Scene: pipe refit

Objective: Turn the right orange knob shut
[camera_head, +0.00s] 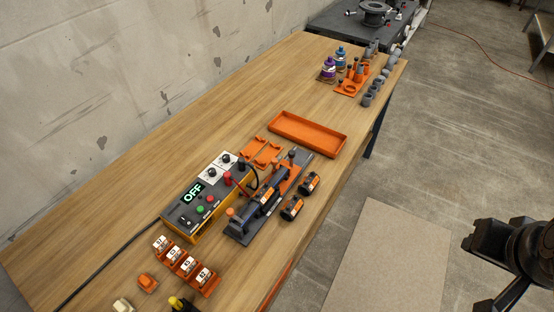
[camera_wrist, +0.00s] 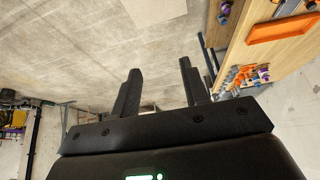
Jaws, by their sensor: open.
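My gripper (camera_head: 490,237) is at the lower right in the head view, above the floor and away from the bench. In the wrist view its two fingers (camera_wrist: 160,70) stand apart with nothing between them. A small orange knob-like cap (camera_head: 231,211) shows at the near end of a dark grey fixture (camera_head: 241,236) on the bench in the head view. The fixture holds dark cylinders along its length. I cannot tell whether this cap is the right orange knob, nor how far any knob is turned.
A control box (camera_head: 194,207) reading OFF stands left of the fixture on the wooden bench (camera_head: 215,105). An orange tray (camera_head: 307,134) lies beyond it. Two dark cylinders lie right of the fixture. A dark table (camera_head: 335,22) with a round flange stands at the back.

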